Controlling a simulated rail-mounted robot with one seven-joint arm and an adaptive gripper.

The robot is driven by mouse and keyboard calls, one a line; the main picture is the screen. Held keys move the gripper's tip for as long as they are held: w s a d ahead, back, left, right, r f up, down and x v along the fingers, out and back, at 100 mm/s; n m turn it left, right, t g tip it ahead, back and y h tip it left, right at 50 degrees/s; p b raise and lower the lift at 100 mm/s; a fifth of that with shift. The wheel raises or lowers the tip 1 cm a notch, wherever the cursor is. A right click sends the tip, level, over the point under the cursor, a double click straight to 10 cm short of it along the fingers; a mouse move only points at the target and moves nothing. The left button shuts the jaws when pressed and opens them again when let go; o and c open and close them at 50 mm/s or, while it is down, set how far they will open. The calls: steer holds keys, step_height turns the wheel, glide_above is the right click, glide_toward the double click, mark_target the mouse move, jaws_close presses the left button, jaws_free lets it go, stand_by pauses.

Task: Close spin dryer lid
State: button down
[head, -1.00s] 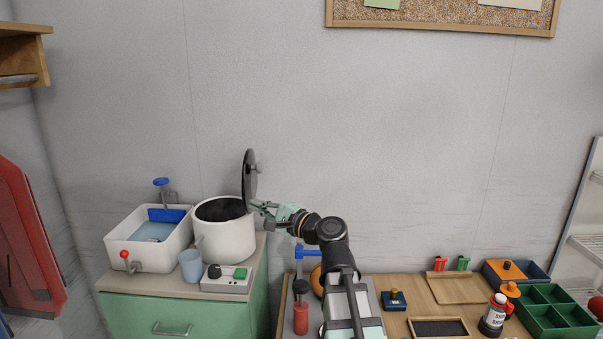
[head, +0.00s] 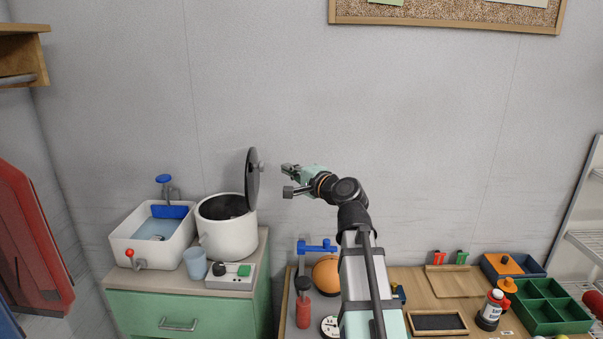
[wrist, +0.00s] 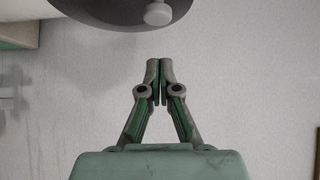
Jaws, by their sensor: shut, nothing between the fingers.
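The spin dryer (head: 228,232) is a white round tub with a dark inside, standing on the green cabinet in the head view. Its dark lid (head: 251,181) stands upright, open, at the tub's right rim, with a pale knob (head: 261,166) facing right. In the wrist view, the lid (wrist: 112,12) and its knob (wrist: 157,14) show at the top edge. My gripper (head: 284,167) is to the right of the lid, near knob height, apart from it. In the wrist view, its fingers (wrist: 159,62) are shut together with nothing between them.
A white basin (head: 122,243) with a blue-handled tap stands left of the dryer. A blue cup (head: 195,264) and a control box (head: 231,278) sit in front. A wooden bench (head: 413,288) with trays and bottles is at right.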

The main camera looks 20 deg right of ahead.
steer(key=shift+w+a+f+p, duration=0.1)
steer(key=shift+w+a+p, duration=0.2)
steer(key=shift+w+a, duration=0.6)
steer(key=shift+w+a+p, duration=0.3)
steer(key=shift+w+a, duration=0.35)
steer(key=shift+a, duration=0.35)
